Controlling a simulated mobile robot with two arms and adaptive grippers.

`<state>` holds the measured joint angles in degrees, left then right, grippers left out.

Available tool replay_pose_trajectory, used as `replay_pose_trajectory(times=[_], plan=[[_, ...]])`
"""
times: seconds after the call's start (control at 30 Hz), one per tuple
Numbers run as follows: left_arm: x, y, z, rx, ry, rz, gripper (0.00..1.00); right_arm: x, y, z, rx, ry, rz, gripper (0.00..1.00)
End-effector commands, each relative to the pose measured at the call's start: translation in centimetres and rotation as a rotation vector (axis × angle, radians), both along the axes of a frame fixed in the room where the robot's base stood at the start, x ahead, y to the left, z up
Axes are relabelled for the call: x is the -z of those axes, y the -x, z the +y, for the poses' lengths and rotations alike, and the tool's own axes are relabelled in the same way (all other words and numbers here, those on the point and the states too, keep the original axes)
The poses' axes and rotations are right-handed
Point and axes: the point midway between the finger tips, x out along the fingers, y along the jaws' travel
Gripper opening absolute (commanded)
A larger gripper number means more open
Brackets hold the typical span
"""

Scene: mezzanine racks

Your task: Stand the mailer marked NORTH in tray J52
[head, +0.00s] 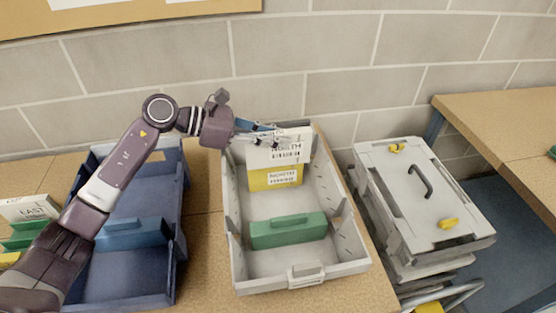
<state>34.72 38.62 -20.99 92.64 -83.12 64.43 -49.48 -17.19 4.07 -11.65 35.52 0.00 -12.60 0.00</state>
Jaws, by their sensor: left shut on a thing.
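The white mailer marked NORTH (290,150) is upright in my left gripper (268,134), which is shut on its top edge. It is at the far end of the grey tray (358,267), in front of the far wall. A green piece (288,231) stands across the tray nearer the front. No tray number J52 is readable. My right gripper is not in view.
A blue tray (178,200) with a blue piece (135,234) stands left, partly behind my left arm. A white mailer marked EAST (28,208) is at far left. A closed grey case (425,195) with yellow latches stands right. A brick wall is close behind.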

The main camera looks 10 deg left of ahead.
Motion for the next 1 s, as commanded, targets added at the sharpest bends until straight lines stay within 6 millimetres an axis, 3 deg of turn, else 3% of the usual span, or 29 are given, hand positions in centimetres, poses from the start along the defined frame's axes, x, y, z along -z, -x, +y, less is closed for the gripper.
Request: replay_pose_trajectory(times=[0.13,0.6,1.0], plan=[[2.7,0.0,0.0,-0.001,0.003,0.003,0.00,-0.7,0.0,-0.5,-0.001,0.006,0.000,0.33],[7.9,-0.1,0.0,-0.001,0.002,0.000,0.00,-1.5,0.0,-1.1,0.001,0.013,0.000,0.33],[8.5,-0.1,0.0,0.000,0.000,-0.002,0.00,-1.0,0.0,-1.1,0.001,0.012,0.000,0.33]])
